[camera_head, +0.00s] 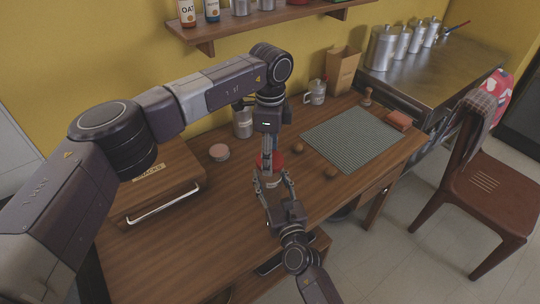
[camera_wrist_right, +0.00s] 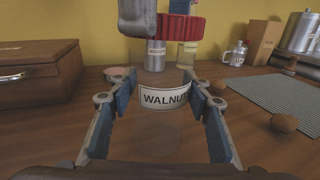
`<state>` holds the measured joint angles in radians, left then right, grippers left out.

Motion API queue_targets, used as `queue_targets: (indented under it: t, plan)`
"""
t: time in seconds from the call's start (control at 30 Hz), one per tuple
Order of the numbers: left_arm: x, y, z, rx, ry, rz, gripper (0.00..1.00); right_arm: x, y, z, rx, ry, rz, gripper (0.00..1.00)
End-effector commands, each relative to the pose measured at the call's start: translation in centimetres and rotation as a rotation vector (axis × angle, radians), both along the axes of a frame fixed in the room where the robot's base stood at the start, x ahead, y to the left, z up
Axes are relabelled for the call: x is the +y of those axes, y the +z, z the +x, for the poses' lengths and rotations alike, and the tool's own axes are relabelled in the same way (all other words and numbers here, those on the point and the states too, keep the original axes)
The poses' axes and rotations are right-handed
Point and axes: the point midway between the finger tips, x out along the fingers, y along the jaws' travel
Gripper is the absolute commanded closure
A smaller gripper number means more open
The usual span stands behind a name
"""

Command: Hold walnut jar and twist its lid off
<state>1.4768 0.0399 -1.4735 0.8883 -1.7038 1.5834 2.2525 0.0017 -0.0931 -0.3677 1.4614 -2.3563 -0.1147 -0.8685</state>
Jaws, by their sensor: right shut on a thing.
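The walnut jar (camera_wrist_right: 164,97) is clear glass with a white WALNUT label and stands upright in the right wrist view. My right gripper (camera_wrist_right: 160,112) is shut on it, with a blue pad at each side; it also shows in the head view (camera_head: 273,181). The red lid (camera_wrist_right: 182,29) is at the top of the jar, and shows partly in the head view (camera_head: 277,160). My left gripper (camera_head: 267,150) points down over the lid, a finger overlapping it. I cannot tell whether its fingers grip the lid, or whether the lid still touches the jar's rim.
A wooden bread box (camera_head: 160,185) stands to the left. A pink-topped tin (camera_head: 219,152) and metal canister (camera_head: 243,122) are behind. Walnuts (camera_head: 331,173) and a grey-green mat (camera_head: 352,139) lie to the right.

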Motion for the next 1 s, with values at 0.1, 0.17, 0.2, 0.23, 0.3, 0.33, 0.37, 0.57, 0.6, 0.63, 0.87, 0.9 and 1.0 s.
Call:
queue_targets:
  t: [0.1, 0.17, 0.2, 0.23, 0.3, 0.33, 0.37, 0.57, 0.6, 0.63, 0.87, 0.9, 1.0]
  plan:
    - [0.0, 1.2, 0.1, -0.004, 0.000, -0.001, 0.75, 0.0, 0.0, 0.0, 0.001, 0.000, 0.000, 1.00]
    - [0.0, 1.9, 0.1, -0.004, 0.000, -0.001, 0.75, 0.0, 0.0, 0.0, 0.001, 0.000, 0.000, 1.00]
    - [0.0, 2.5, 0.1, -0.004, 0.000, -0.001, 0.75, 0.0, -0.1, 0.0, 0.001, 0.000, 0.000, 1.00]
    - [0.0, 2.9, 0.1, -0.003, 0.000, 0.000, 0.75, 0.0, -0.1, 0.0, 0.001, 0.000, 0.000, 1.00]
    - [0.0, 3.6, 0.1, -0.003, 0.000, -0.001, 0.75, 0.0, -0.1, 0.0, 0.001, 0.000, 0.000, 1.00]
    - [0.0, 3.7, 0.0, -0.002, 0.000, -0.001, 0.75, 0.0, -0.1, 0.0, 0.001, 0.000, 0.000, 1.00]
    - [0.0, 3.8, 0.0, -0.002, 0.000, -0.001, 0.75, 0.0, -0.1, 0.0, 0.001, 0.000, 0.000, 1.00]
    - [0.0, 3.9, 0.0, -0.001, 0.000, -0.001, 0.75, 0.0, 0.0, 0.0, 0.001, 0.000, 0.000, 0.54]
    - [0.0, 3.9, 0.0, -0.001, 0.000, -0.001, 0.75, 0.0, 0.0, 0.0, 0.001, 0.000, 0.000, 0.49]
    - [0.0, 3.8, 0.0, -0.001, 0.000, -0.001, 0.75, 0.0, 0.0, 0.0, 0.001, 0.000, 0.000, 0.46]
    - [0.0, 3.8, 0.0, -0.001, 0.000, -0.001, 0.75, 0.0, 0.0, 0.0, 0.001, 0.000, 0.000, 0.34]
    - [0.0, 3.8, 0.0, -0.001, 0.000, -0.001, 0.75, 0.0, 0.0, 0.0, 0.000, 0.000, 0.000, 0.34]
    - [0.0, 3.8, 0.0, -0.001, 0.000, -0.001, 0.75, 0.0, 0.0, 0.0, 0.000, 0.000, 0.000, 0.34]
